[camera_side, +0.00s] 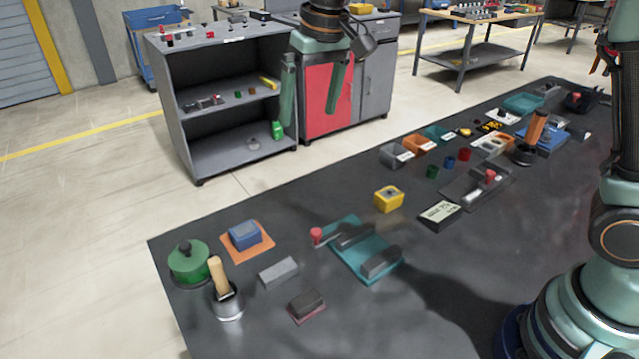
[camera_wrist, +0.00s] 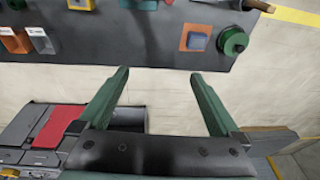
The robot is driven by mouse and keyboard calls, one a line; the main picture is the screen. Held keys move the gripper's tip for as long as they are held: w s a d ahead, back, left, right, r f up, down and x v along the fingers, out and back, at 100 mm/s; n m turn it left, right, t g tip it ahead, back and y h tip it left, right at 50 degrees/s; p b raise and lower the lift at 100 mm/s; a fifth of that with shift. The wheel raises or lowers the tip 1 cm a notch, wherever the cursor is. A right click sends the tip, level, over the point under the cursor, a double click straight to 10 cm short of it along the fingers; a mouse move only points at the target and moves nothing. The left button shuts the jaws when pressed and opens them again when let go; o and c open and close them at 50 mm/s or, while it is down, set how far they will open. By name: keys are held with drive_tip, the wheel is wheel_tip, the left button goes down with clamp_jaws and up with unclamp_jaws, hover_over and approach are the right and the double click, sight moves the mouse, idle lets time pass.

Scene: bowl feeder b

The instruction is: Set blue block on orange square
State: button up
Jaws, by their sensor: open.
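The blue block (camera_side: 244,234) sits on the orange square (camera_side: 261,251) at the left end of the dark table. The square's edges show around the block. In the wrist view the blue block (camera_wrist: 197,40) also lies on the orange square (camera_wrist: 186,39), beyond my fingers. My gripper (camera_side: 314,84) is high up in the side view, raised well above the table and apart from the block. Its two green fingers are spread with nothing between them; in the wrist view my gripper (camera_wrist: 158,72) is open and empty.
A green round lidded pot (camera_side: 188,262) stands left of the square, with a wooden-handled tool (camera_side: 225,290) in front. A grey block (camera_side: 278,272) and a teal fixture (camera_side: 361,250) lie to the right. A yellow box (camera_side: 389,199) stands farther right. Bare table separates them.

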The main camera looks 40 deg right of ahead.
drive_tip(key=s+d+t, duration=0.1)
drive_tip(key=s+d, duration=0.5)
drive_tip(key=s, duration=0.3)
drive_tip(key=s+d+f+t, duration=0.1)
drive_tip(key=s+d+t, duration=0.1)
drive_tip(key=s+d, duration=0.5)
drive_tip(key=shift+s+d+f+h, duration=0.2)
drive_tip(key=shift+s+f+h, duration=0.1)
drive_tip(key=shift+s, duration=0.7)
